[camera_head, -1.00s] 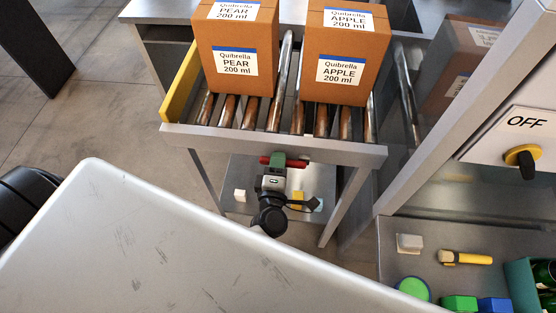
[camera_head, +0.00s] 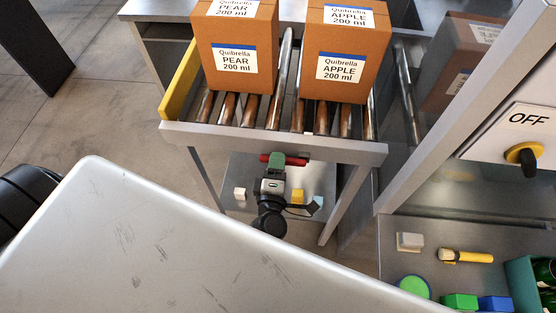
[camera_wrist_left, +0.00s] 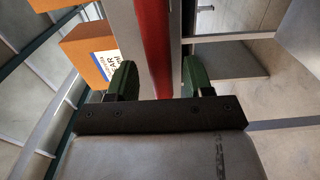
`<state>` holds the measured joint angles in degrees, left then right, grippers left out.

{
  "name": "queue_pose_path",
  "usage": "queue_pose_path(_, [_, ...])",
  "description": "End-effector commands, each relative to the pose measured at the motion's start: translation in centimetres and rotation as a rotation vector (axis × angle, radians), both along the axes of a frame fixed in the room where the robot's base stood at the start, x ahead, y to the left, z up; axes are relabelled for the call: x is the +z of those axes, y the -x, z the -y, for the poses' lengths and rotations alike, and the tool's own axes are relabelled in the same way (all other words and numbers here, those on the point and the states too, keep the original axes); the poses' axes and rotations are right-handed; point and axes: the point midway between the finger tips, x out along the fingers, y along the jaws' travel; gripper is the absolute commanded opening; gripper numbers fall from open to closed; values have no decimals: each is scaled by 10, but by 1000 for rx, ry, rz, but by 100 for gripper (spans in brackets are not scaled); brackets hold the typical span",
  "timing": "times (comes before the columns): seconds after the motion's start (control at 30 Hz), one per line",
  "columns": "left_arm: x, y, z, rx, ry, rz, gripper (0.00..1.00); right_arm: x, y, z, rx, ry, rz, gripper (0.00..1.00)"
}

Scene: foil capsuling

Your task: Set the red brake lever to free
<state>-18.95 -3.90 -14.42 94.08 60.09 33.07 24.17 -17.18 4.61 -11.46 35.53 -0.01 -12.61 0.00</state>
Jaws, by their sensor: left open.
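The red brake lever (camera_head: 265,158) is a red bar just under the front edge of the roller table, partly hidden behind my gripper. My left gripper (camera_head: 281,160) reaches up to it from the near side, with its dark green fingers at the bar. In the left wrist view the red lever (camera_wrist_left: 154,45) runs lengthwise between the two fingers of my left gripper (camera_wrist_left: 157,80). The jaws are open, with a gap on each side of the lever. Whether the fingertips are level with it in depth is hard to tell. My right gripper is not in view.
The roller table (camera_head: 350,152) carries a PEAR box (camera_head: 268,85) and an APPLE box (camera_head: 345,92). A yellow stop plate (camera_head: 181,85) is at its left. At right is a panel with a yellow-black knob (camera_head: 523,157) by "OFF", above a bench with a brush (camera_head: 466,257).

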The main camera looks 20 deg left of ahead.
Motion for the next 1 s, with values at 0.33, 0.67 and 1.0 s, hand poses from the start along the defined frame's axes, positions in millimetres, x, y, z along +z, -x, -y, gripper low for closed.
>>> queue_pose_path(0.33, [-3, 68, 19, -1, 0, -4, 51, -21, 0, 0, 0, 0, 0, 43])
queue_pose_path(0.67, [0, 89, 26, -1, -2, -1, 51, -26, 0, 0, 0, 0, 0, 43])
queue_pose_path(1.0, [0, 89, 26, -1, -2, -2, 51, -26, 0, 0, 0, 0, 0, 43])
